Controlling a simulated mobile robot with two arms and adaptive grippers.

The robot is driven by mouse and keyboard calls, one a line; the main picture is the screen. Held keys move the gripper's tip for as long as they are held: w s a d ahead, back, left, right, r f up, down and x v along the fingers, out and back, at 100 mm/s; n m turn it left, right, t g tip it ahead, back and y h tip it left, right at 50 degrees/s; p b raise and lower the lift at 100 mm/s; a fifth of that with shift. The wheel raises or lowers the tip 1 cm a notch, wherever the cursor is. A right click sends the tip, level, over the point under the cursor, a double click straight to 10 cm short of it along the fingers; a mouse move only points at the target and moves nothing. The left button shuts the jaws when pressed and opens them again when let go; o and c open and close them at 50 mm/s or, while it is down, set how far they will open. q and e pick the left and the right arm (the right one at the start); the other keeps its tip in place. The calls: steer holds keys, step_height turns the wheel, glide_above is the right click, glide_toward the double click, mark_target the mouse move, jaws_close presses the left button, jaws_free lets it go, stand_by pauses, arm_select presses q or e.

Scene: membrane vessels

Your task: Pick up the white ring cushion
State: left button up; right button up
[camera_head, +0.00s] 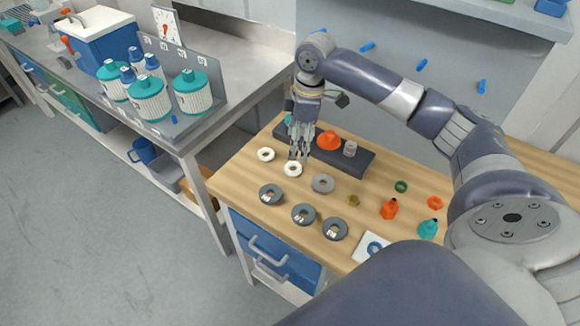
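Two white rings lie on the wooden worktop. One white ring (293,169) is just below and in front of my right gripper, and the other white ring (266,154) is to its left. I cannot tell which of them is the ring cushion. My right gripper (299,157) points down, with its fingertips just behind and above the nearer white ring. Its two fingers look apart, with nothing seen between them. Whether a finger touches the ring is too small to tell. My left gripper is not in view.
Several grey rings (304,214) lie in front of the white ones. A dark holder (357,163) with an orange cone (329,141) and a grey cylinder (350,148) stands behind. Orange (389,209) and teal (428,229) pieces stand at the right. A bench with bottles (150,98) is at the left.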

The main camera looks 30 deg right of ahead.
mark_target(294, 163)
step_height(294, 163, down, 3)
steer(key=shift+w+a+f, duration=0.1)
steer(key=shift+a, duration=0.05)
steer(key=shift+w+f, duration=0.1)
steer(key=shift+f, duration=0.2)
steer(key=f, duration=0.1)
steer(key=f+p, duration=0.1)
steer(key=f, duration=0.1)
steer(key=shift+a+f+p, duration=0.25)
steer(key=shift+p, duration=0.05)
steer(key=shift+f, duration=0.6)
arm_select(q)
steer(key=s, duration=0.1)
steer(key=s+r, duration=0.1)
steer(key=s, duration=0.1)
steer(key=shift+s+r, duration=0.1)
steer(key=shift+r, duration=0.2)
arm_select(e)
steer(key=c, duration=0.9)
